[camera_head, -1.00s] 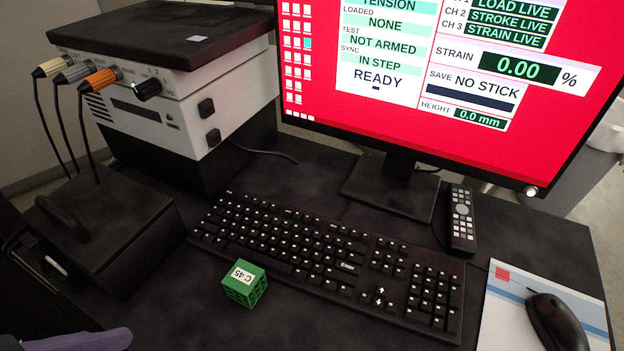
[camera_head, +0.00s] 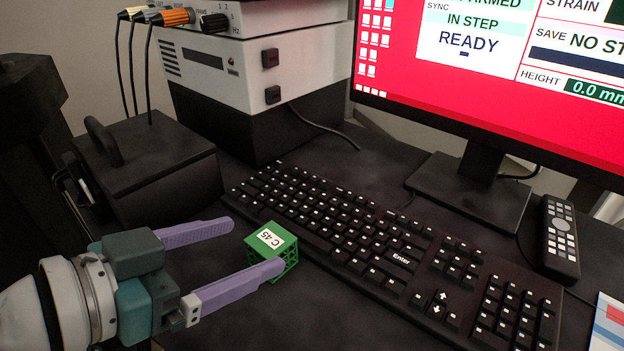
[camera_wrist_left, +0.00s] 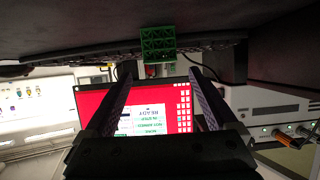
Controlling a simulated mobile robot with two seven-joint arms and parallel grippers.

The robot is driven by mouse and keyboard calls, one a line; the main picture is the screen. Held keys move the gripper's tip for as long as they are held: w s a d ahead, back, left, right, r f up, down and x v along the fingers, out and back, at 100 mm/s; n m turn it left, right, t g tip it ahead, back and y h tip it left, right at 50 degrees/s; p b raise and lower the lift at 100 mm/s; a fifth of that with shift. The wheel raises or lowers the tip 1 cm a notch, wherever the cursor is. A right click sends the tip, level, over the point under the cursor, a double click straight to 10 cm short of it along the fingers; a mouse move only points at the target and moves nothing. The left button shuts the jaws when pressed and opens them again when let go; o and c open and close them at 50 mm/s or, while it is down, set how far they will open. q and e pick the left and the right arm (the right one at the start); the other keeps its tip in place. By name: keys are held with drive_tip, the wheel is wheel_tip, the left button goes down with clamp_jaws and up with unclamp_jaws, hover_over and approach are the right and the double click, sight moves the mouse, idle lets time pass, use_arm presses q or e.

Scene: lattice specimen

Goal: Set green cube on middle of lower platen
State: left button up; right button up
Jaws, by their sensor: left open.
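The green lattice cube (camera_head: 270,240) sits on the dark desk in front of the keyboard, a white label reading "C 45" on its top. In the left wrist view the cube (camera_wrist_left: 157,44) shows at the top, ahead of the fingers and between their lines. My left gripper (camera_head: 255,247) is open, its two purple fingers apart and pointing at the cube. The nearer finger covers part of the cube's lower side in the head view; I cannot tell whether it touches. Nothing is between the fingers' rear parts. The lower platen and my right gripper are not in view.
The keyboard (camera_head: 390,255) lies just beyond the cube. A black box with a handle (camera_head: 150,170) stands at the left, near the farther finger. The monitor stand (camera_head: 470,190), remote (camera_head: 559,238) and a white control unit (camera_head: 255,75) stand farther back. Bare desk lies in front of the keyboard.

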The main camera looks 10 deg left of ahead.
sight(263, 244)
use_arm(q)
drive_tip(key=w, duration=0.1)
drive_tip(key=w+d+f, duration=0.1)
drive_tip(key=w+f+b, duration=0.1)
drive_tip(key=shift+d+f, duration=0.25)
drive_tip(key=shift+w+d+f, duration=0.2)
drive_tip(key=shift+w+d, duration=0.1)
drive_tip(key=shift+w, duration=0.1)
drive_tip(key=c, duration=1.4)
drive_tip(key=shift+r, duration=0.1)
